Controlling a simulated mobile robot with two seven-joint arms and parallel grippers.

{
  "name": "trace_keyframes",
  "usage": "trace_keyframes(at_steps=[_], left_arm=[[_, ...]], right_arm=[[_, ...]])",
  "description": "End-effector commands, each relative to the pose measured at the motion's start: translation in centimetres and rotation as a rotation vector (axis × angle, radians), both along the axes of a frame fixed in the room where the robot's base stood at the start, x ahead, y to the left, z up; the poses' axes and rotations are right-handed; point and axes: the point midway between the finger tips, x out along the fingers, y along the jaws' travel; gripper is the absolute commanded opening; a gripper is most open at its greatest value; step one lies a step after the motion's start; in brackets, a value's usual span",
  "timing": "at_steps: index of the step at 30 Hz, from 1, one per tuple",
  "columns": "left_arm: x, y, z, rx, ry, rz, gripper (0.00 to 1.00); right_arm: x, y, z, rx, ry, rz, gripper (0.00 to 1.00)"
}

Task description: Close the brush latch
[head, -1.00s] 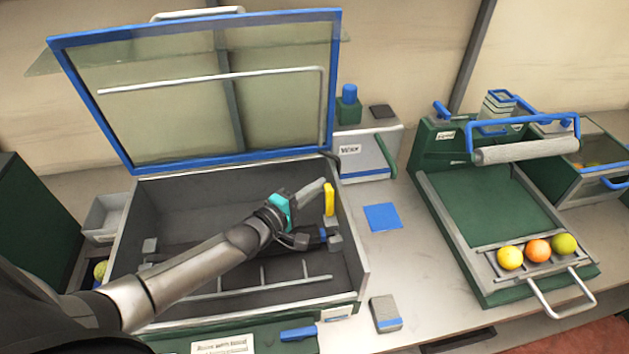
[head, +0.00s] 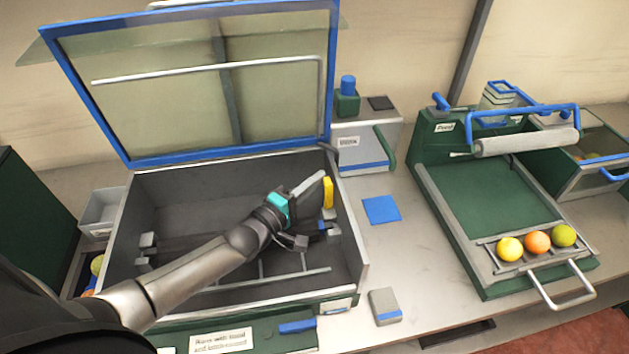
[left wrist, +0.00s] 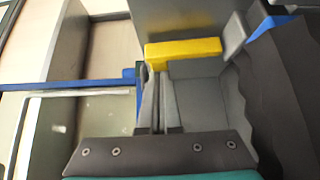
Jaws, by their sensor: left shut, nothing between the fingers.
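A yellow latch piece (head: 328,193) stands upright at the right inner wall of the open washing box (head: 352,235). I take it to be the brush latch. It also shows in the left wrist view as a yellow bar (left wrist: 183,50) on a grey block. My left gripper (head: 319,179) reaches into the box from the left, its fingers shut and empty. Its fingertips (left wrist: 156,74) are close beside the left end of the yellow bar; I cannot tell whether they touch. The brush bar is partly hidden behind my left arm. My right gripper is not in view.
The blue-framed lid (head: 230,155) stands open behind the box. A grey block (head: 384,306) and a blue square (head: 381,209) lie on the counter to the right. Further right, a green tray unit (head: 480,205) holds a yellow, an orange and a green fruit.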

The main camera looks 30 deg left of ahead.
Motion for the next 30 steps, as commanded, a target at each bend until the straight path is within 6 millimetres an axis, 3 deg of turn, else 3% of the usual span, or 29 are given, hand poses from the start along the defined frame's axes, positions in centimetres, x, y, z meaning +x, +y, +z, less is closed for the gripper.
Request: trace_keyframes(at_steps=[5, 14, 30], left_arm=[[-0.7, -0.5, 0.1, 0.079, -0.104, 0.000, 0.00], [-2.2, -1.7, 0.7, 0.072, -0.095, -0.001, 0.00], [-4.2, -3.2, 0.1, 0.074, -0.094, -0.001, 0.00]], right_arm=[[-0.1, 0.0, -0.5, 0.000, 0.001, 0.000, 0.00], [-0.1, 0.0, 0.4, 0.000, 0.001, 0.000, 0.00], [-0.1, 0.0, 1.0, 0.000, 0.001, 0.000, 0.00]])
